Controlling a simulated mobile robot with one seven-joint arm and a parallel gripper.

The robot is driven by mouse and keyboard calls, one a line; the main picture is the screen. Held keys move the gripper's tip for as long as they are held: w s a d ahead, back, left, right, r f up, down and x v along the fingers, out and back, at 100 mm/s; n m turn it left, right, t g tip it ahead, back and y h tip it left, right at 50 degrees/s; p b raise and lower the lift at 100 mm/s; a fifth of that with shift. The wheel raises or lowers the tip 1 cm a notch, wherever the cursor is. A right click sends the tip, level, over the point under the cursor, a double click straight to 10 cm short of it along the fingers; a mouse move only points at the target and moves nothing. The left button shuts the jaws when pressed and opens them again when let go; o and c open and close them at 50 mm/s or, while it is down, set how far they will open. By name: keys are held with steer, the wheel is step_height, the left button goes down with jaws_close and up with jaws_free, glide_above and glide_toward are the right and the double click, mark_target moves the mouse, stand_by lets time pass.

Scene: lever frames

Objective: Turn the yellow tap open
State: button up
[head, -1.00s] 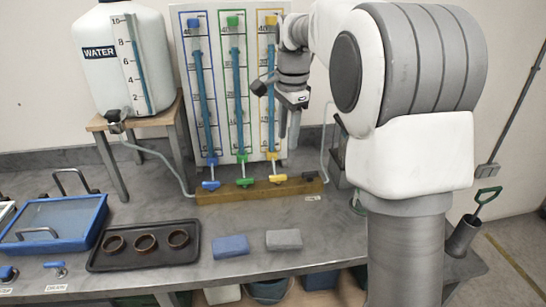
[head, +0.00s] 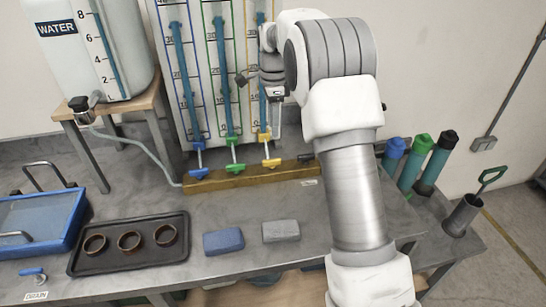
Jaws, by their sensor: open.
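The yellow tap (head: 270,162) sits on the wooden bar below the yellow-framed column, to the right of the green tap (head: 235,167) and the blue tap (head: 199,173). Its yellow handle lies across the bar, much like the handles beside it. My gripper (head: 277,125) hangs pointing down just above and slightly right of the yellow tap, in front of the yellow-framed column. It is open and looks empty. A gap shows between its fingers and the tap handle. The fingertips are small here, so their exact distance from the tap is hard to tell.
A water tank (head: 75,50) on a wooden stand (head: 153,102) is at left, with a hose running to the wooden bar (head: 220,182). A dark tray (head: 130,262) with three rings, a blue block (head: 223,241) and a grey block (head: 281,231) lie in front. Capped cylinders (head: 437,160) stand at right.

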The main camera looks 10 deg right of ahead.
mark_target(273, 159)
step_height(273, 159, down, 12)
steer(key=shift+f, duration=0.15)
stand_by(0.3)
jaws_close()
